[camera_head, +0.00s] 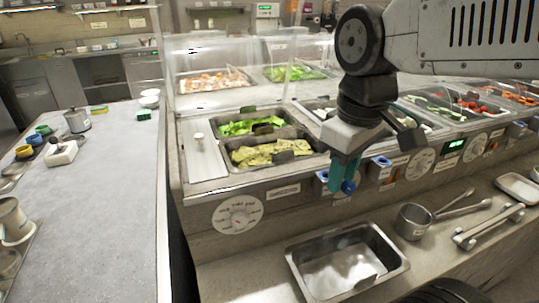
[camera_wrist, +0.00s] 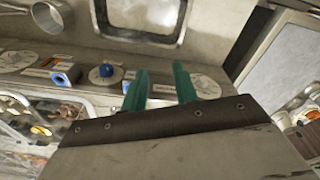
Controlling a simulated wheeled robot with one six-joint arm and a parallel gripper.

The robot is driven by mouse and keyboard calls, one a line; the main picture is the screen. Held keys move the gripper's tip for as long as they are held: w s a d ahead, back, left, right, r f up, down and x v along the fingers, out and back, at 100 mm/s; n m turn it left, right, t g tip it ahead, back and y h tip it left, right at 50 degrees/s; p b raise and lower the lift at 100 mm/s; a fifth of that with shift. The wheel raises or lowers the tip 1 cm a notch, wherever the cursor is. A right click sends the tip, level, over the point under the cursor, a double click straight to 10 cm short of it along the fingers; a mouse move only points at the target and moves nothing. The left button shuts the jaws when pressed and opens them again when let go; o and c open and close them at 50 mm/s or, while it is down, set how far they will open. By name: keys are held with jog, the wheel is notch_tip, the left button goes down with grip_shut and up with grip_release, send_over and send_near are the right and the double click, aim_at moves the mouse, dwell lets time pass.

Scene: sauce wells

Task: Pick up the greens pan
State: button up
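A pan of bright green leaves (camera_head: 285,118) sits in the serving counter in the head view, left of my gripper. A pan of paler yellow-green food (camera_head: 312,147) sits just in front of it. Dark handles or tabs show at both pans. Another pan with greens (camera_head: 295,73) is farther back behind the clear guard. My gripper (camera_head: 343,188) hangs in front of the counter's front panel, right of and nearer than the pans. Its teal fingers point down. In the wrist view the fingers (camera_wrist: 160,68) are apart with nothing between them. The leafy greens are not clearly seen there.
An empty metal pan (camera_head: 302,273) lies on the lower ledge, with a metal cup (camera_head: 412,222) and tongs to its right. Clear guards (camera_head: 190,60) stand behind the pans. Dials and knobs line the front panel. A grey worktop (camera_head: 100,200) is at left.

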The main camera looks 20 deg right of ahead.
jog(key=w+a+n, duration=0.1)
jog(key=w+n, duration=0.3)
jog(key=w, duration=0.2)
jog(key=w+r+n, duration=0.1)
jog(key=w+n, duration=0.4)
jog(key=w, duration=0.1)
jog(key=w+a+n+g, duration=0.1)
jog(key=w+n, duration=0.3)
jog(key=w, duration=0.2)
jog(key=shift+w+a+r+n, duration=0.25)
jog(key=shift+a+r+n, duration=0.05)
jog(key=shift+r, duration=0.05)
notch_tip(320, 180, down, 7)
jog(key=shift+w+d, duration=0.1)
grip_shut()
